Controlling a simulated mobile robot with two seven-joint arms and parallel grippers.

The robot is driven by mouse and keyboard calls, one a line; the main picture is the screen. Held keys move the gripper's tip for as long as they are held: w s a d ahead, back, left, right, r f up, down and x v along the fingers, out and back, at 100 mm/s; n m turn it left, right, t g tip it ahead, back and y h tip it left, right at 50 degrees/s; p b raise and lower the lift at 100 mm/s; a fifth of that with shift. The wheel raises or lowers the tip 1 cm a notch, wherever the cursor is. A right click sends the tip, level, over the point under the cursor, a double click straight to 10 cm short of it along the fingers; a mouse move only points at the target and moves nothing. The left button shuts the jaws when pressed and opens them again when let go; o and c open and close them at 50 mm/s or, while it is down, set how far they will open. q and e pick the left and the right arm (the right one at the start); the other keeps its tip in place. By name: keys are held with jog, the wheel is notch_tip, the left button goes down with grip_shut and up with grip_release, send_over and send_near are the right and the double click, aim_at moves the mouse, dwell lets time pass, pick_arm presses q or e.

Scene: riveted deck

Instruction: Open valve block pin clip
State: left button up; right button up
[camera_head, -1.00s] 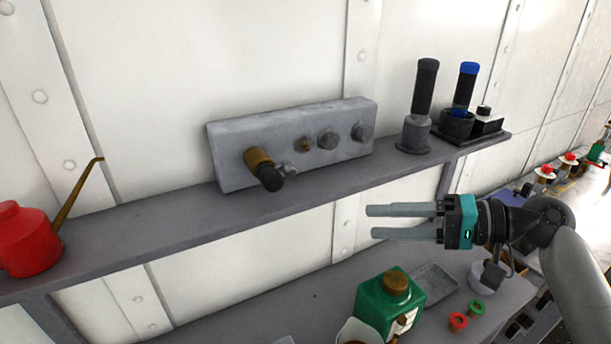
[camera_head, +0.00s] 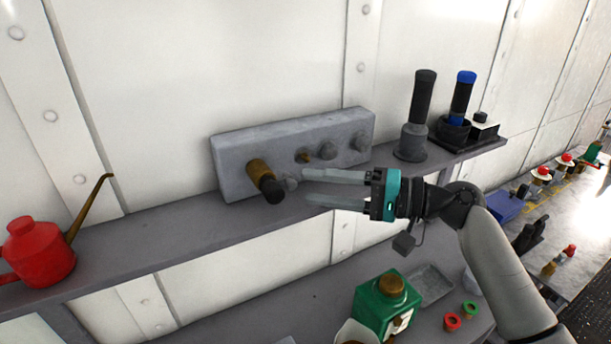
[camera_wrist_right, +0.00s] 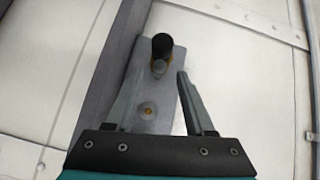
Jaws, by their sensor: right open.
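The grey valve block (camera_head: 235,160) stands on the shelf against the wall. In the right wrist view the block (camera_wrist_right: 157,112) lies beyond the open fingers, with the black-ended fitting (camera_wrist_right: 161,47) ahead, above the fingertips. My left gripper is not in view.
The shelf (camera_head: 160,230) holds a red oil can (camera_head: 38,252) at left and a black-handled tool (camera_head: 423,95) and a blue-topped one (camera_head: 464,90) at right. Below, a green container (camera_head: 378,308) and a grey tray (camera_head: 430,285) stand on a lower surface.

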aim_at(288, 183)
jog(key=shift+x, duration=1.35)
jog(key=shift+c, duration=0.2)
grip_shut()
